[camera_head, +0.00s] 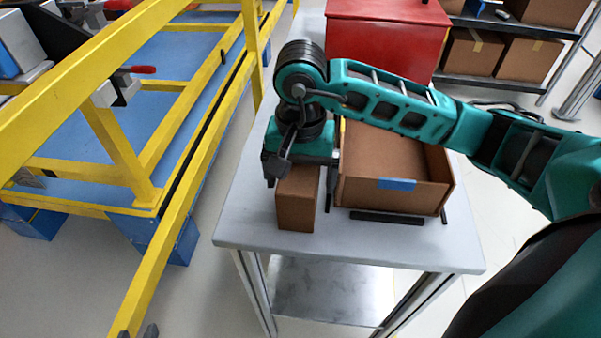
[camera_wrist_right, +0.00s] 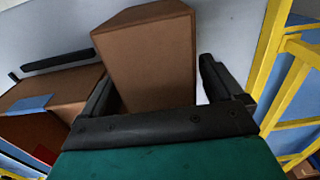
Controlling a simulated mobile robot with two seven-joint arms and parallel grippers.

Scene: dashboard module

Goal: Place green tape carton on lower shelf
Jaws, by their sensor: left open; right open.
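A plain brown carton (camera_head: 297,205) stands on the grey table near its front left; it also shows in the right wrist view (camera_wrist_right: 150,60). I see no green tape on its visible sides. My right gripper (camera_head: 302,172), on the arm coming in from the right, is over this carton. In the right wrist view the gripper (camera_wrist_right: 158,75) is open, with one finger on each side of the carton; I cannot tell whether they touch it. A bare metal lower shelf (camera_head: 325,290) shows under the table top. My left gripper is not in view.
An open brown box with blue tape (camera_head: 397,184) stands just right of the carton. A red bin (camera_head: 385,45) is at the table's back. A yellow frame (camera_head: 190,190) stands left of the table. Shelves at the back right hold taped cartons (camera_head: 530,60).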

